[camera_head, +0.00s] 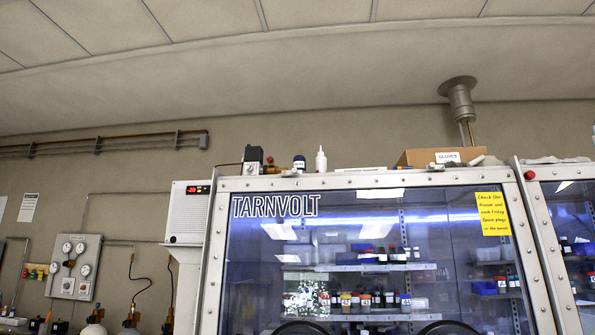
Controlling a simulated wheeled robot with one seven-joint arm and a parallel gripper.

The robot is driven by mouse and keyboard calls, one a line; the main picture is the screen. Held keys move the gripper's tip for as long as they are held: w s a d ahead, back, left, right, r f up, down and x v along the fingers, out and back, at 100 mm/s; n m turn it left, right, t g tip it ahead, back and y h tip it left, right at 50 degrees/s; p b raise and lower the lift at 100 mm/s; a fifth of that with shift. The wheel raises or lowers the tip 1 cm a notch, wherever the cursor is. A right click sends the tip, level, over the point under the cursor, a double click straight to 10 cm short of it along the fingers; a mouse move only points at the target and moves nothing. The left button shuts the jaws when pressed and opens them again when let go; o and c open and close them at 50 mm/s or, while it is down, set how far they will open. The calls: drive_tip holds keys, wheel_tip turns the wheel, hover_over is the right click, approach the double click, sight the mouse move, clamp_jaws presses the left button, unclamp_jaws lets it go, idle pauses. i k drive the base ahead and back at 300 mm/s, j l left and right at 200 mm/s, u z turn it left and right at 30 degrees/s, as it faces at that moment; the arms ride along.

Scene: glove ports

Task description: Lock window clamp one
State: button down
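The glovebox window (350,250) fills the lower middle and right, a large clear pane in a bolted metal frame (209,265). The word TARNVOLT is printed at its upper left. The tops of two dark glove port rings (300,328) show at the bottom edge. I cannot make out a clamp marked one; the lower part of the window is out of the picture. My gripper is not in view.
A second windowed bay (575,240) stands at the right. A white unit with a red display (188,212) is beside the window at the left. A gauge panel (74,267) hangs on the left wall. A cardboard gloves box (420,157) and bottles sit on top.

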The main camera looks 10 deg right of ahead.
sight(295, 172)
drive_tip(key=i+j+z, duration=0.5)
drive_tip(key=j, duration=0.2)
drive_tip(key=i, duration=0.4)
